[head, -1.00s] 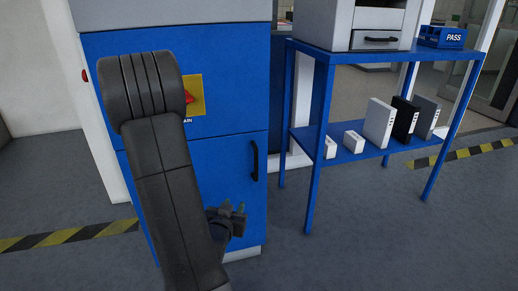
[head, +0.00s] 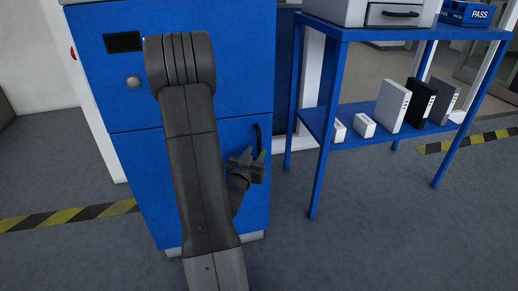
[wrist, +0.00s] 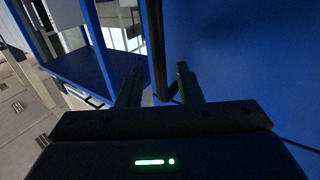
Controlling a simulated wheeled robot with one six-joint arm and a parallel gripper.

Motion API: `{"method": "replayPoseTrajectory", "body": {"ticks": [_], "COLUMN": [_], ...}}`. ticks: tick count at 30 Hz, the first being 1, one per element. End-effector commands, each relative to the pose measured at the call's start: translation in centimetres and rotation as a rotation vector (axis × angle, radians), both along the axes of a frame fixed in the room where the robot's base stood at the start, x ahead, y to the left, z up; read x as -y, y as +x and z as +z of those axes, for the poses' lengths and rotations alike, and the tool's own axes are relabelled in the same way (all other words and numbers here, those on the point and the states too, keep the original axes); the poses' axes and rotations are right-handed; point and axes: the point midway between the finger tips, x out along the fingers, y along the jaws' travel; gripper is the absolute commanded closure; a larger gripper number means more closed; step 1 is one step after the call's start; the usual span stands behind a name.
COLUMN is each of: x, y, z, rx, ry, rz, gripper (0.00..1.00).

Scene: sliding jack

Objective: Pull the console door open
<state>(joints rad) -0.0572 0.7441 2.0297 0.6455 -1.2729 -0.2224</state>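The blue console (head: 110,75) stands on the left, with its lower door (head: 150,185) flush against the body. A black vertical bar handle (head: 257,132) is at the door's right edge. It also shows in the wrist view (wrist: 156,45), running down between my fingers. My gripper (head: 250,158) is at the handle's lower part in the head view. In the wrist view my gripper (wrist: 158,86) is open, with a finger on each side of the handle and visible gaps. My arm hides the middle of the console front.
A blue two-level rack (head: 322,135) stands close to the right of the console. Its lower shelf holds several white, black and grey boxes (head: 392,105). The grey floor (head: 385,230) is clear in front, with yellow-black tape (head: 75,217) at the left.

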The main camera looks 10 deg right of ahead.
Motion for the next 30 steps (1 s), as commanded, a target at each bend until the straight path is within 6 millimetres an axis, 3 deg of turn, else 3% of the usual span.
{"method": "replayPoseTrajectory", "body": {"ticks": [7, 19, 24, 30], "x": [1.8, 2.2, 2.1, 2.1], "y": [2.9, 3.5, 3.5, 3.4], "z": [-0.1, 0.0, 0.0, 0.0], "rx": [0.001, -0.001, -0.001, -0.001], "ry": [-0.001, 0.000, 0.000, 0.000], "rz": [-0.001, 0.001, 0.001, 0.000], "gripper": [0.68, 0.68, 1.00, 1.00]}}
